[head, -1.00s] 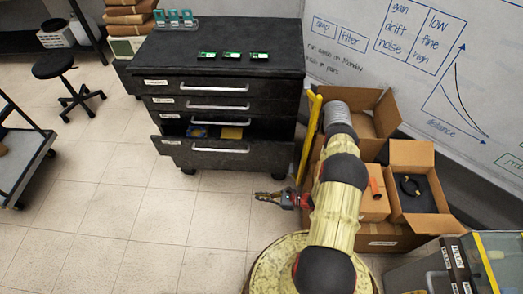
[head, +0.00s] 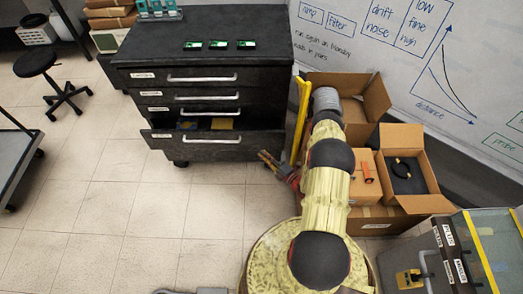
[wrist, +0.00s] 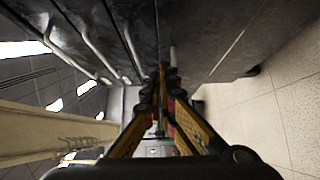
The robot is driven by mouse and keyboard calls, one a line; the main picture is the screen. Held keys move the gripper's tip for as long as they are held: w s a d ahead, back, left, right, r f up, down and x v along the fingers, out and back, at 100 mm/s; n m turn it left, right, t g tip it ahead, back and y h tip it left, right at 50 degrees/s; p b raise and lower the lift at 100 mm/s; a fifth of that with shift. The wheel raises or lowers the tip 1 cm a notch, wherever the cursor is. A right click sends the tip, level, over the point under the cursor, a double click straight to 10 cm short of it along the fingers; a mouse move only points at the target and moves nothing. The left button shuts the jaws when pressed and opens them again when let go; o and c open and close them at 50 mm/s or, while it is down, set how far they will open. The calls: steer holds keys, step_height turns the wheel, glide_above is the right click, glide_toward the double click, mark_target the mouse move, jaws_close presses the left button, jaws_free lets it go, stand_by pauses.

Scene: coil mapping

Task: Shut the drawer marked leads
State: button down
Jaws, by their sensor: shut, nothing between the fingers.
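A black cabinet (head: 262,85) has a stack of drawers with silver bar handles and small white labels. The labels are too small to read surely, so I cannot tell which one says leads. The bottom drawer (head: 175,142) stands pulled out, with blue and yellow items showing inside; the drawers above look shut. My gripper (head: 266,157) is beside the right end of the open drawer's front, low by the cabinet's right corner. In the wrist view, my gripper (wrist: 164,72) has its fingers together and empty, close to a dark cabinet surface (wrist: 205,35). I cannot tell whether it touches.
A yellow upright bar (head: 301,115) stands right of the cabinet. Open cardboard boxes (head: 405,180) sit behind my arm, below a whiteboard. A black stool (head: 50,80) and a grey cart (head: 18,160) are at left. The floor before the cabinet is clear.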

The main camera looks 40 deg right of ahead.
steer(key=shift+w+d+b, duration=0.15)
steer(key=shift+w+b, duration=0.2)
steer(key=shift+w, duration=1.55)
steer(key=shift+w+d+b, duration=0.2)
steer(key=shift+w+b, duration=0.1)
steer(key=shift+w, duration=1.6)
steer(key=shift+w+d+b, duration=0.15)
steer(key=shift+w+b, duration=0.2)
steer(key=shift+w, duration=1.55)
steer(key=w+d+b, duration=0.5)
steer(key=w+b, duration=0.1)
steer(key=w, duration=0.2)
steer(key=shift+d, duration=0.4)
steer(key=shift+r, duration=0.15)
